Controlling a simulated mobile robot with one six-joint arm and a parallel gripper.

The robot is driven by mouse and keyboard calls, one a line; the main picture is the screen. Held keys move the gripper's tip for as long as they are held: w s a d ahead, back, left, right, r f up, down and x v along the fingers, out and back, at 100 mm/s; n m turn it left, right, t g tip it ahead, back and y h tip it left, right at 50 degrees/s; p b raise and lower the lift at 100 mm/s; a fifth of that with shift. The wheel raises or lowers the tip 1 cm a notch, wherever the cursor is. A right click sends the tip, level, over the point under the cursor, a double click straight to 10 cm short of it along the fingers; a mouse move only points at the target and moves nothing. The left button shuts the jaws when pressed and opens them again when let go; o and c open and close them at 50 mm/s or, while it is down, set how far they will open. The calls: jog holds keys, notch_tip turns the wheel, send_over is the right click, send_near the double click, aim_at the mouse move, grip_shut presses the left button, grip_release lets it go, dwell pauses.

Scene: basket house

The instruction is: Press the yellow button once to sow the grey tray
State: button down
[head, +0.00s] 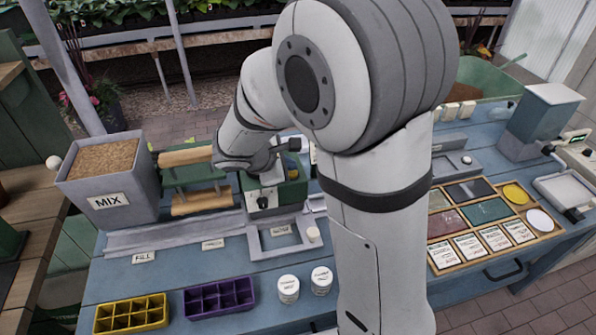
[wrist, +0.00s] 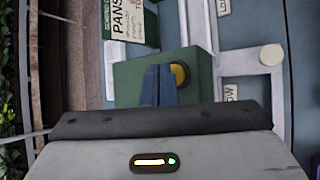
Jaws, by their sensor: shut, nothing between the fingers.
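The yellow button (wrist: 180,74) sits on a green box (wrist: 130,76) in the wrist view. My gripper (wrist: 161,70) is shut and empty. Its blue-grey fingertips are over the box, just left of the button and covering part of its edge. I cannot tell whether they touch it. In the head view the green box (head: 290,196) stands mid-bench, with my arm partly in front of it. A grey rectangular frame (head: 252,243) lies before the box. I cannot make out a separate grey tray in it.
A yellow tray (head: 130,313), a purple tray (head: 218,298) and two white tubs (head: 289,289) stand along the front edge. A grey MIX bin (head: 112,200) is at left. A wooden card rack (head: 480,240) is at right. My arm hides the bench's middle.

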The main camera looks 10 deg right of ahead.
jog(key=shift+f+b, duration=0.6)
jog(key=shift+b, duration=0.05)
dwell(0.5)
jog(key=shift+r, duration=0.1)
jog(key=shift+r+p, duration=0.7)
jog(key=shift+r, duration=0.25)
jog(key=shift+r, duration=0.1)
notch_tip(320, 180, up, 5)
jog(key=p, duration=0.3)
jog(key=shift+p, duration=0.4)
dwell(0.3)
jog(key=s+d+r+m+g+y, duration=0.1)
jog(key=s+r+m+y, duration=0.1)
jog(key=s+m, duration=0.6)
jog(key=s+d+r+m+g+y, duration=0.1)
jog(key=s+r+m+y, duration=0.2)
jog(key=s, duration=1)
jog(key=m+y, duration=0.2)
jog(key=m, duration=0.3)
jog(key=shift+d+r, duration=0.15)
jog(key=shift+d, duration=0.15)
